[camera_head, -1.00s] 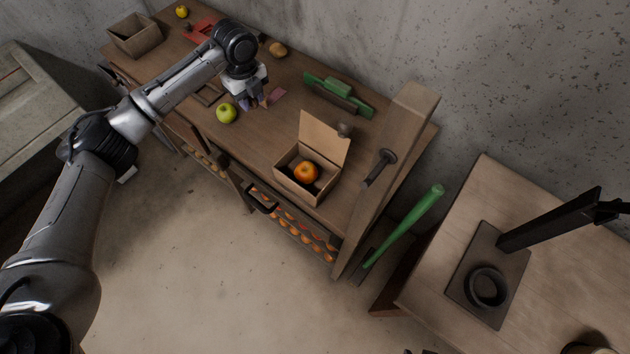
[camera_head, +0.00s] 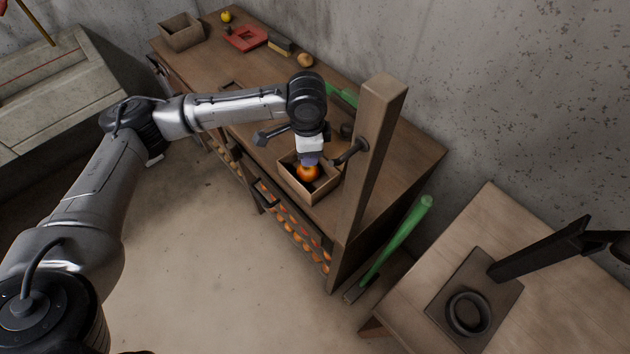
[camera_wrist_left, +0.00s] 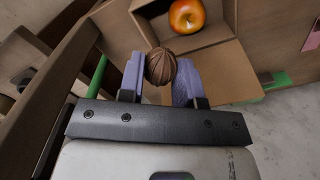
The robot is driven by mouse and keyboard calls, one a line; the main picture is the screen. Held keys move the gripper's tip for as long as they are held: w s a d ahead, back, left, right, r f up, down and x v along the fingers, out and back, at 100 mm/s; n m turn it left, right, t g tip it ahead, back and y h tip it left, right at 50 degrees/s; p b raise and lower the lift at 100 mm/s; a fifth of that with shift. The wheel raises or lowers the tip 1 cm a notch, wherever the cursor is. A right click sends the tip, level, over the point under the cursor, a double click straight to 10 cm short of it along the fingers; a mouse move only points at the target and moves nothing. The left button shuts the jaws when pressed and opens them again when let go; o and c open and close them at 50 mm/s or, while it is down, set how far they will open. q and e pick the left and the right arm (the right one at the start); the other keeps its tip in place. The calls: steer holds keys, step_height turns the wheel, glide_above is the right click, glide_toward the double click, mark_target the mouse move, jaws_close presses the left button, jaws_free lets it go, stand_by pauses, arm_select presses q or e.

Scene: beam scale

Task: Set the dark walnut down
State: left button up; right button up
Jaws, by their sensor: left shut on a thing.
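The dark walnut (camera_wrist_left: 160,66) is a round, ridged brown nut. It sits between the two purple-blue fingers of my left gripper (camera_wrist_left: 160,62), which is shut on it. In the head view my left gripper (camera_head: 309,158) points down over the open cardboard box (camera_head: 303,196), with the walnut not distinguishable there. An orange-red apple (camera_head: 307,173) is in the box; it also shows in the left wrist view (camera_wrist_left: 187,15), apart from the walnut. My right gripper is not in view.
A thick wooden post (camera_head: 370,150) with a dark peg stands right of the box. Farther back on the workbench are a potato-like item (camera_head: 305,60), a red tray (camera_head: 246,38) and an open box (camera_head: 182,33). A green bat (camera_head: 400,238) leans beside the bench.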

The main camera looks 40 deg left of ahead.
arm_select(q)
steer(key=n, duration=0.3)
steer(key=shift+s+d+n, duration=0.2)
steer(key=shift+d+n, duration=0.15)
steer(key=shift+n, duration=0.05)
steer(key=n, duration=0.7)
steer(key=shift+f, duration=0.15)
steer(key=shift+n, duration=0.3)
step_height(320, 180, down, 10)
steer(key=shift+r, duration=0.15)
steer(key=shift+p, duration=0.3)
